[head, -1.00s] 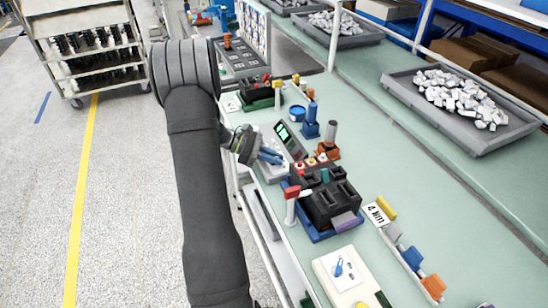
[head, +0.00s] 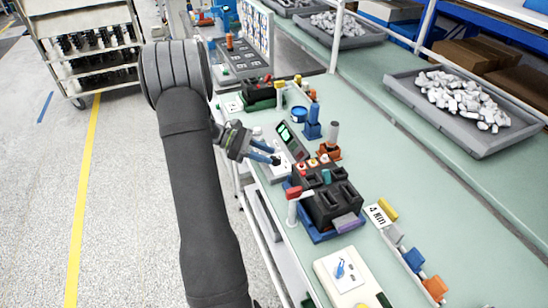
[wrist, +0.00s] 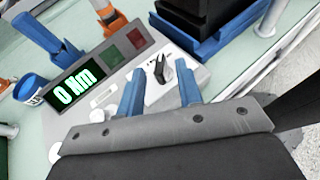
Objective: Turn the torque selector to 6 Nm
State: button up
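The torque console (head: 270,171) is a light grey unit with a raised display (head: 284,134). In the wrist view the display (wrist: 76,87) reads "0 Nm" in green, beside a green and a red square. A dark selector knob (wrist: 160,68) stands on the console's pale top face in the wrist view. My gripper (wrist: 160,84) is open, with one blue finger on each side of the knob in that picture and nothing held. Whether the fingers touch the knob cannot be told. In the head view my gripper (head: 276,155) is over the console, and its fingers hide the knob.
A black fixture (head: 330,205) on a blue base stands close in front of the console, with a red-topped post (head: 292,193) beside it. A blue cup (head: 299,114) and upright tools stand behind. A placard (head: 378,215) reads "4 Nm". A cream box (head: 348,282) has a blue-handled switch.

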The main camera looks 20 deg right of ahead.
aim_at(273, 157)
jog(key=v, duration=1.3)
jog(key=shift+a, duration=0.35)
jog(key=x, duration=1.7)
jog(key=shift+d, duration=0.3)
